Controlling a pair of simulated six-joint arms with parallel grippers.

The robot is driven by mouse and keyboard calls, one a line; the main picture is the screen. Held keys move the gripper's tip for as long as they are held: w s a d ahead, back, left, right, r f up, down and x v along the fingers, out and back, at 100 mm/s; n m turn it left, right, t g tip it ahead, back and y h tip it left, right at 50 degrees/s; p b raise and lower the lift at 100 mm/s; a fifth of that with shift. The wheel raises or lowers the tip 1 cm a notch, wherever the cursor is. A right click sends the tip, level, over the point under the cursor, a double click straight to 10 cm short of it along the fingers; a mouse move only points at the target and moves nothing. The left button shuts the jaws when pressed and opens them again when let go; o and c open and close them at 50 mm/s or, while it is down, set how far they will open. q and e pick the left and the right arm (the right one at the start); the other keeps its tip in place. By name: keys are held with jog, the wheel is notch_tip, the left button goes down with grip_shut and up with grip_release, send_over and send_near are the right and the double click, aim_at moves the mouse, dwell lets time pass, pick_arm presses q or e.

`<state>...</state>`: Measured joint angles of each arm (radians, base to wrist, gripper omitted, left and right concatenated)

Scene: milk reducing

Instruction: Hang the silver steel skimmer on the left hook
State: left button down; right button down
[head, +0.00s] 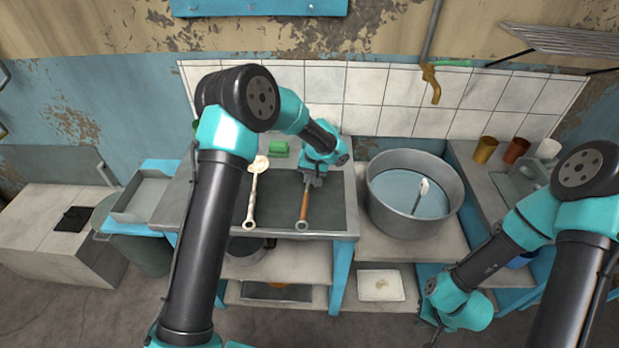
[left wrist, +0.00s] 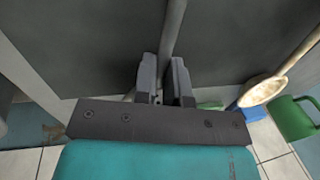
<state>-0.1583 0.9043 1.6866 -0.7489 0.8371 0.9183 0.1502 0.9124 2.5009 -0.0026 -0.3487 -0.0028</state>
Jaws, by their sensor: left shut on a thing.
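A long tool, which I take as the silver steel skimmer (head: 304,202), lies on the dark top of the work table, its brown handle toward the front. Its head is hidden by my left gripper. My left gripper (head: 311,180) is shut on its grey shaft, which also shows between the fingers in the left wrist view (left wrist: 172,30). A pale ladle (head: 253,190) lies to its left; its bowl shows in the left wrist view (left wrist: 263,91). My right gripper (head: 436,335) is low at the front right, its fingers too small to read.
A blue board (head: 260,8) is on the wall at the top, cut by the frame. A large metal basin (head: 416,215) with a pale utensil stands right of the table. A green object (head: 279,148) is at the back. Cups (head: 486,150) stand far right.

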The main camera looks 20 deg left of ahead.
pick_arm(q)
jog(key=shift+f, duration=0.2)
jog(key=c, duration=1.2)
grip_release()
jog(key=shift+f, duration=0.1)
jog(key=d+r, duration=0.1)
jog(key=r, duration=0.4)
jog(key=d+r, duration=0.1)
jog(key=r, duration=0.5)
jog(key=d+r, duration=0.1)
jog(key=r, duration=0.5)
jog(key=shift+w, duration=0.35)
